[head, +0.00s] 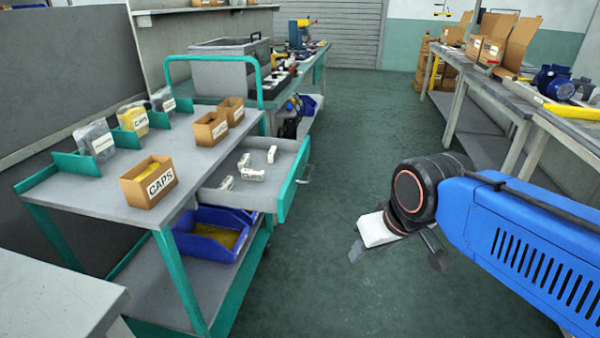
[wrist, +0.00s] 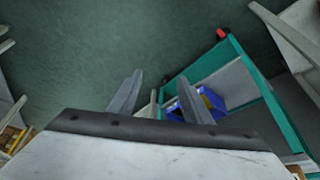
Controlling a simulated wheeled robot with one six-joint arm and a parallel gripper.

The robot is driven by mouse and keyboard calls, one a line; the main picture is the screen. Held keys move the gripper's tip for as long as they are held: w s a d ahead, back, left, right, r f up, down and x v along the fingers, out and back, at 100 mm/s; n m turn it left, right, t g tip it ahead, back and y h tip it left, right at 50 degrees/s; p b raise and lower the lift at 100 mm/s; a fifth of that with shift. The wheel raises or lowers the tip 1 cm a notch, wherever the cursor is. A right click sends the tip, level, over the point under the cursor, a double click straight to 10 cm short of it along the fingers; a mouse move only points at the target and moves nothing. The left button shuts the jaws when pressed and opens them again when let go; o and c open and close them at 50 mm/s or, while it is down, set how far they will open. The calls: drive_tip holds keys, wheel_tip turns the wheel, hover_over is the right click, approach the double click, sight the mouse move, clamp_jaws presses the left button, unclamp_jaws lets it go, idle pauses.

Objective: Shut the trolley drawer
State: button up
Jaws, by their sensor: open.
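The trolley (head: 110,180) stands at the left in the head view, with a grey top and green frame. Its drawer (head: 235,198) is pulled out to the right, below the top. The drawer has a green front (head: 293,182) with a small handle (head: 305,174) on its outer face. Several white parts lie in the drawer. My gripper (head: 398,254) is open and empty, right of the drawer front and clearly apart from it. In the wrist view my gripper (wrist: 160,78) points toward the floor and the trolley's green frame (wrist: 205,62); I cannot clearly tell the drawer there.
A blue bin (head: 213,232) sits on the trolley's lower shelf (head: 190,285). Labelled boxes, including a caps box (head: 149,184), stand on top. A grey table corner (head: 60,300) is at front left. Benches line both sides farther back. The green floor (head: 345,130) between is clear.

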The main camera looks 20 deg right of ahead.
drive_tip(key=w, duration=0.1)
drive_tip(key=w+r, duration=0.1)
drive_tip(key=w, duration=0.1)
drive_tip(key=shift+a+r, duration=0.1)
drive_tip(key=shift+r, duration=0.25)
drive_tip(key=c, duration=1)
drive_tip(key=w+d+r+m+y, duration=0.1)
drive_tip(key=w+r, duration=0.2)
drive_tip(key=w, duration=0.5)
drive_tip(key=w+d+r+m, duration=0.1)
drive_tip(key=w+r, duration=0.2)
drive_tip(key=w, duration=0.5)
drive_tip(key=shift+w+t+y, duration=0.3)
drive_tip(key=shift+w+y, duration=0.05)
drive_tip(key=shift+y, duration=0.05)
drive_tip(key=w+d+r+m+t, duration=0.1)
drive_tip(key=w+d, duration=0.3)
drive_tip(key=w, duration=0.5)
drive_tip(key=w+d+r+m+t, duration=0.1)
drive_tip(key=w+d+m, duration=0.1)
drive_tip(key=w+d, duration=0.5)
drive_tip(key=w+a+f, duration=0.8)
drive_tip(key=w, duration=0.1)
drive_tip(key=shift+w+y, duration=0.25)
drive_tip(key=shift+y, duration=0.15)
